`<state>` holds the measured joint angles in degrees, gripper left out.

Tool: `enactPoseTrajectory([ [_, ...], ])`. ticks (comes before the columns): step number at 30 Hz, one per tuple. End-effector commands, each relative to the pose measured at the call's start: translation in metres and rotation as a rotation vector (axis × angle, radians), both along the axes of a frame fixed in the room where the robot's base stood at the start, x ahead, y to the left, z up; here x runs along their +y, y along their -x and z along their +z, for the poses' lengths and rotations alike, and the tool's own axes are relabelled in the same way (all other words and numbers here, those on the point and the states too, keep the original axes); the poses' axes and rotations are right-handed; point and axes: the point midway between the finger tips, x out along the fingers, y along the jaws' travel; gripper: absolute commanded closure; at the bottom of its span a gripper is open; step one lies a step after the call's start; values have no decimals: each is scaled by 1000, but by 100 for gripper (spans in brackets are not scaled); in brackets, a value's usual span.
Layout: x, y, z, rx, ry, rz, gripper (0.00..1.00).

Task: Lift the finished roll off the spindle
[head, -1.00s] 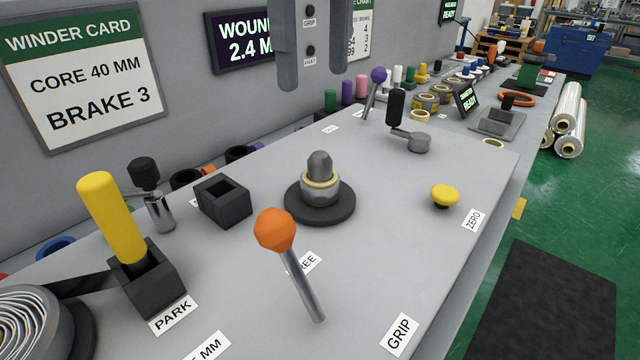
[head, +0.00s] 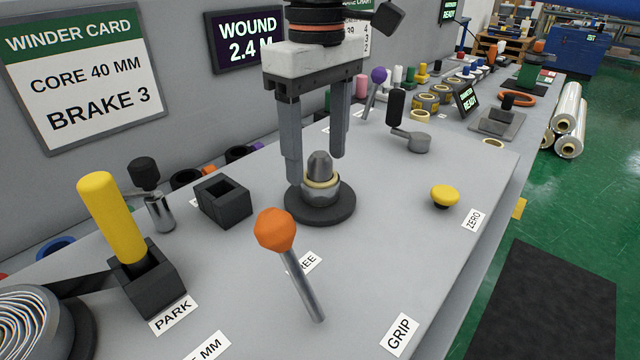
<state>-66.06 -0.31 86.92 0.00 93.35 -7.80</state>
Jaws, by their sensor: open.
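The roll (head: 333,193), a small silver-grey ring with a tan core edge, sits around the grey round-topped spindle (head: 320,161) on a black round base (head: 320,214). My gripper (head: 315,170) is open and points down over it. One finger is at the left of the spindle tip, the other at its right and seemingly farther back. The fingertips reach about the height of the roll's top edge in the picture. I cannot tell whether either finger touches the roll. Nothing is held.
An orange-knobbed lever (head: 275,230) stands close in front of the spindle. A black open block (head: 223,201) is to the left, with a yellow handle (head: 112,215) in the PARK holder beyond. A black-handled crank (head: 408,132) and yellow button (head: 445,196) are right.

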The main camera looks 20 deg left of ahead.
Motion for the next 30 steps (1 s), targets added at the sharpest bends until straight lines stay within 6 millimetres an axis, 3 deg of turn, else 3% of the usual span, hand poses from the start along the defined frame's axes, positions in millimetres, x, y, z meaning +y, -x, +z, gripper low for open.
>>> enactPoseTrajectory([
  [9,-5,2,-39,1,2,0,37],
  [18,-5,2,-43,0,0,0,37],
  [20,-5,2,-43,0,0,0,49],
  [24,-5,2,-43,0,0,0,82],
  [30,-5,2,-43,0,0,0,83],
])
